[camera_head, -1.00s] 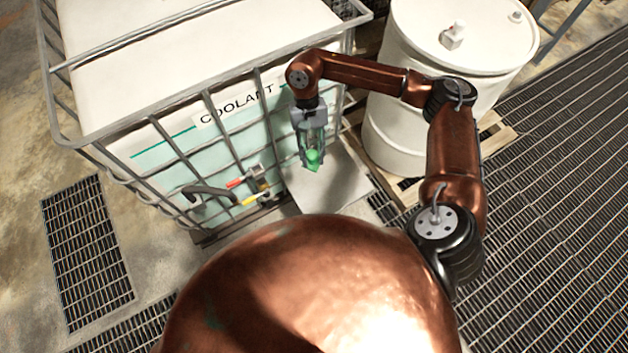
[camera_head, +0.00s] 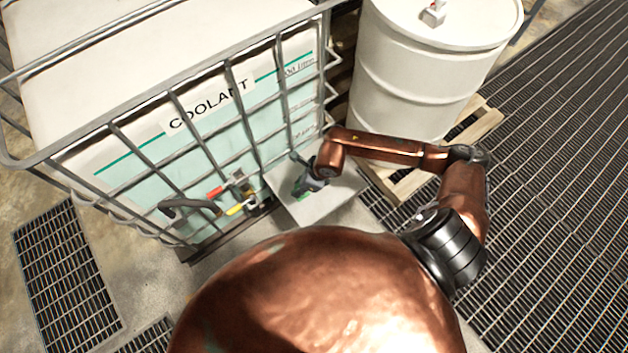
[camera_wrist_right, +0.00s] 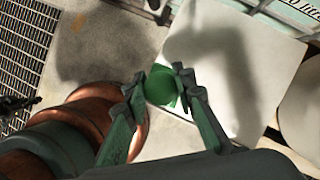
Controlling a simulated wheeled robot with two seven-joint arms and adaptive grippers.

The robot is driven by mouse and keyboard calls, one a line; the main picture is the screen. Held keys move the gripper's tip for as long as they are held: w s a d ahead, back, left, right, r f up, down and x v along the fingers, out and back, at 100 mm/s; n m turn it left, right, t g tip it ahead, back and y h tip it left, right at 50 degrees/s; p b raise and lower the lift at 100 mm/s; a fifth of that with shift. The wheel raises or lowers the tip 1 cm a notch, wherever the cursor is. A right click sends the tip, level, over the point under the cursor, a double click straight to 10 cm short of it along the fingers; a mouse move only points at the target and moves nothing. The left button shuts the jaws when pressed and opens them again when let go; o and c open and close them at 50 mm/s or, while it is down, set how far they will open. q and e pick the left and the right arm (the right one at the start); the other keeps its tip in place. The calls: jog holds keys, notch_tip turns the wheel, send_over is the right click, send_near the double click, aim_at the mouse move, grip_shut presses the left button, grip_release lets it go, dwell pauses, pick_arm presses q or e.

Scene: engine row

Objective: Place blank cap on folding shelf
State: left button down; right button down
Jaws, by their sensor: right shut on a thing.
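The green blank cap (camera_wrist_right: 160,87) is between the fingertips of my right gripper (camera_wrist_right: 155,90) in the right wrist view. My right gripper (camera_head: 303,190) is shut on it. In the head view the cap is small and mostly hidden by the gripper. The folding shelf (camera_head: 325,205) is a pale flat panel in front of the coolant tank, and it also shows in the right wrist view (camera_wrist_right: 215,50). The gripper and cap overlap the shelf in both views; I cannot tell whether the cap touches it. My left gripper is not in view.
The caged coolant tank (camera_head: 215,125) stands behind and left of the shelf, with a valve and a dark hose (camera_head: 190,205) at its front. A white drum (camera_head: 425,75) stands on a wooden pallet (camera_head: 405,188) at the right. Metal floor grating (camera_head: 560,200) lies further right.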

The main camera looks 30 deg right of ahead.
jog(key=shift+w+d+f, duration=0.15)
jog(key=shift+d+f, duration=0.05)
jog(key=shift+w+d+f+b, duration=0.6)
jog(key=shift+w+d+f, duration=0.7)
jog(key=shift+d+f, duration=0.7)
jog(key=shift+w+d+f+b, duration=0.65)
jog(key=shift+w+d+f, duration=0.85)
jog(key=shift+f, duration=0.75)
jog(key=shift+w+d+f+b, duration=0.6)
jog(key=shift+w+d+f, duration=0.55)
jog(key=shift+d+f, duration=0.95)
jog(key=shift+a+f, duration=0.1)
jog(key=shift+f, duration=0.05)
jog(key=c, duration=1.6)
grip_release()
jog(key=shift+s+r, duration=0.1)
jog(key=shift+r, duration=0.35)
jog(key=p+v, duration=0.2)
jog(key=v, duration=0.9)
